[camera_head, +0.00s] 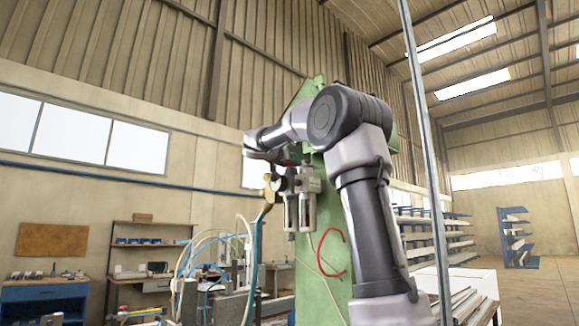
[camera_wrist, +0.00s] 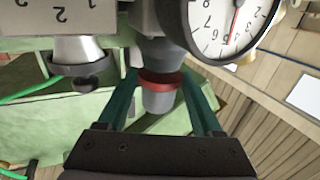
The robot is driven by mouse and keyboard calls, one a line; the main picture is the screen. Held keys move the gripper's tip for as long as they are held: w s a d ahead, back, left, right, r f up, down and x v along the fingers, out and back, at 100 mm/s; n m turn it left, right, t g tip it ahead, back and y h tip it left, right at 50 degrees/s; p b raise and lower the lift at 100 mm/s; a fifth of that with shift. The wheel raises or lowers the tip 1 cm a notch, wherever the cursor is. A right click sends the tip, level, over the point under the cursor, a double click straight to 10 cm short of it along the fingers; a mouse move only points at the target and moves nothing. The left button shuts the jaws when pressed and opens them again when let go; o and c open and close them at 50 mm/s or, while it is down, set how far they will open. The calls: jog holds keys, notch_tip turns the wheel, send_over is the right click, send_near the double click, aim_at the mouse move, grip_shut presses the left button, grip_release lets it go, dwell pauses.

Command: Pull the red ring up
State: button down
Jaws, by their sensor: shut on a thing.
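The red ring (camera_wrist: 162,79) shows in the wrist view as a band around a grey cylindrical knob (camera_wrist: 160,101) on the air unit. My gripper (camera_wrist: 161,85) has its two dark green fingers on either side of the knob, shut on it at the red ring. A round white pressure gauge (camera_wrist: 222,25) sits close beside the knob. In the head view the air unit (camera_head: 303,205) hangs on the green column, with my arm reaching over its top. The ring is too small and too covered there to make out.
The green column (camera_head: 312,285) stands behind the unit. Blue and pale hoses (camera_head: 253,270) hang at its left, and a red hose (camera_head: 323,262) lies against the column. A thin metal post (camera_head: 425,130) stands to the right of my arm.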

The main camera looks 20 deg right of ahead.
jog(key=shift+c, duration=0.2)
grip_release()
jog(key=shift+r, duration=0.1)
jog(key=v, duration=1.1)
jog(key=shift+d, duration=0.1)
jog(key=s+d+f+n+g+y, duration=0.15)
jog(key=s+f+y, duration=0.25)
jog(key=s+f, duration=0.55)
jog(key=s+a+f+n+g+y, duration=0.1)
jog(key=s+a+f+y, duration=0.2)
jog(key=s+f, duration=0.3)
jog(key=s+a+f+n+g+y, duration=0.1)
jog(key=s+a+f+y, duration=0.3)
jog(key=f, duration=0.8)
jog(key=s+a+f+n+g+y, duration=0.1)
jog(key=s+a+f+n+y, duration=0.1)
jog(key=s+f, duration=0.7)
jog(key=shift+a+f+y, duration=0.4)
jog(key=shift+a+y, duration=0.35)
jog(key=shift+y, duration=0.45)
